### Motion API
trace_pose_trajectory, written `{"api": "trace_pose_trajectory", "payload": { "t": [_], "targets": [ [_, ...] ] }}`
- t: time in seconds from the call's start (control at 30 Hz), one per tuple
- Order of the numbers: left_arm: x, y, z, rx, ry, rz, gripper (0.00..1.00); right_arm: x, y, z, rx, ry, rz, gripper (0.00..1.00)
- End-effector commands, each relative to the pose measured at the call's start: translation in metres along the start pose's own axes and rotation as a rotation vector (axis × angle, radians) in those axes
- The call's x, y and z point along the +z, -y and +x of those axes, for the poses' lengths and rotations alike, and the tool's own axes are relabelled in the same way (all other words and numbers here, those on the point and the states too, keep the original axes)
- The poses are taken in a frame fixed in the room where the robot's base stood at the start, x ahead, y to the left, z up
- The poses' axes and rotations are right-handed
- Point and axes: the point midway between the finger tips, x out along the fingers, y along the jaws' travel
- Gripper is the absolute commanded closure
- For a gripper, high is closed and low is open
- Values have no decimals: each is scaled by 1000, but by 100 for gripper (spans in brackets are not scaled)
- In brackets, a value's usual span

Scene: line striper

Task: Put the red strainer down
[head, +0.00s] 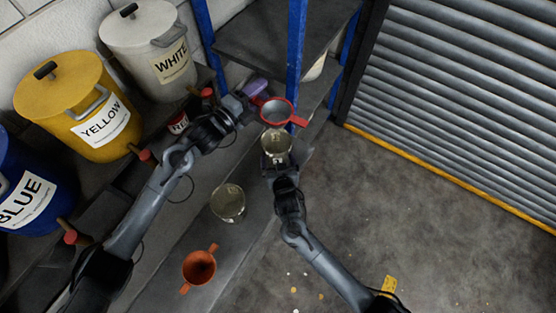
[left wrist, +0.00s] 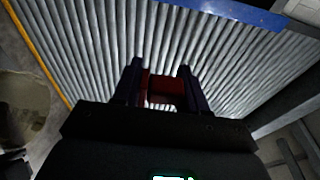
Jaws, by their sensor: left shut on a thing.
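The red strainer (head: 292,122) is a ring with a side handle, in the upper middle of the head view. My left gripper (head: 252,96) is shut on its handle on the left side. In the left wrist view, the red handle (left wrist: 163,90) sits between the two fingers. A metal can (head: 277,148) shows just below the strainer in the head view; I cannot tell whether they touch. My right gripper (head: 276,164) is at this can's near side; its fingers are too unclear to tell whether they grip it.
On the grey bench stand another metal can (head: 228,203) and an orange strainer-like cup (head: 199,267). Yellow (head: 75,105), white (head: 150,50) and blue (head: 28,190) buckets stand at left. A blue rack post (head: 296,45) rises behind the strainer. Bare bench lies between can and cup.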

Motion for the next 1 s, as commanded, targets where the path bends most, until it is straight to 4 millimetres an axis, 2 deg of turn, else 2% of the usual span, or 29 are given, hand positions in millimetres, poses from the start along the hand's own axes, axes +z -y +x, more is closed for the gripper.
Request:
{"api": "trace_pose_trajectory", "payload": {
  "t": [0.33,0.6,0.87,1.0],
  "targets": [
    [0,-31,0,1,-9,14,89,0,0,0,0,0,0,38],
    [0,-72,0,1,-9,14,89,0,0,0,0,0,0,38],
    [0,-91,0,1,-9,15,89,0,0,0,0,0,0,38],
    [0,-108,0,2,-9,14,89,0,0,0,0,0,0,38]
  ]
}}
